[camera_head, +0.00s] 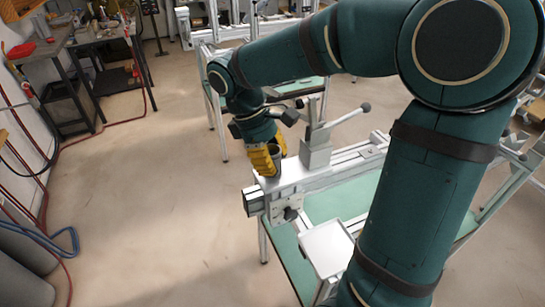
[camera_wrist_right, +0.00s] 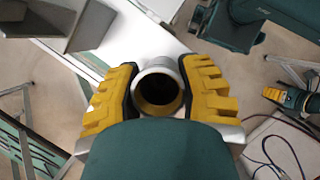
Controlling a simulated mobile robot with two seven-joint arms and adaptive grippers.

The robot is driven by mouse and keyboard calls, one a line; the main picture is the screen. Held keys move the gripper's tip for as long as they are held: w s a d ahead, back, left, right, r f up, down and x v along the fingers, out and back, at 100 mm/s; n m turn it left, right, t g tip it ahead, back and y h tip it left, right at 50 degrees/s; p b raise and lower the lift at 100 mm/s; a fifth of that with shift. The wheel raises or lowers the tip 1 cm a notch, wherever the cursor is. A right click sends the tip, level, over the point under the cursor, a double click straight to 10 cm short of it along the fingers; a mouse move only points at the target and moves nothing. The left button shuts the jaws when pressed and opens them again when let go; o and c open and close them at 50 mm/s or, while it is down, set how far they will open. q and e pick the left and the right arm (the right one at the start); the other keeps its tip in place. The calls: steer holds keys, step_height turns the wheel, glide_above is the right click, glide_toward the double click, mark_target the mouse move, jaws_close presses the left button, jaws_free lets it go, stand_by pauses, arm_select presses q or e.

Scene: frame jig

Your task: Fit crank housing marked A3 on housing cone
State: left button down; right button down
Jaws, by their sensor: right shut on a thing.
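My right gripper (camera_head: 265,160) reaches down over the near end of the jig, its yellow fingers on both sides of a grey, hollow, round crank housing (camera_head: 275,150). In the right wrist view the right gripper (camera_wrist_right: 160,95) is shut on the crank housing (camera_wrist_right: 159,69), whose open ring and dark bore face the camera. No A3 mark can be read. The housing cone cannot be made out; whether it is under the housing is hidden. A second yellow gripper (camera_wrist_right: 288,97), apparently my left, shows at the right of the wrist view; its jaw state is unclear.
A grey clamp block (camera_head: 316,152) with a lever stands on the jig rail (camera_head: 345,160) just right of the gripper. A white tray (camera_head: 326,248) sits at the front. Workbenches stand at the back left; the floor left of the jig is clear.

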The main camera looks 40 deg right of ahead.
steer(key=shift+f, duration=0.1)
steer(key=c, duration=0.5)
jaws_free()
steer(key=shift+c, duration=0.2)
steer(key=v, duration=1.2)
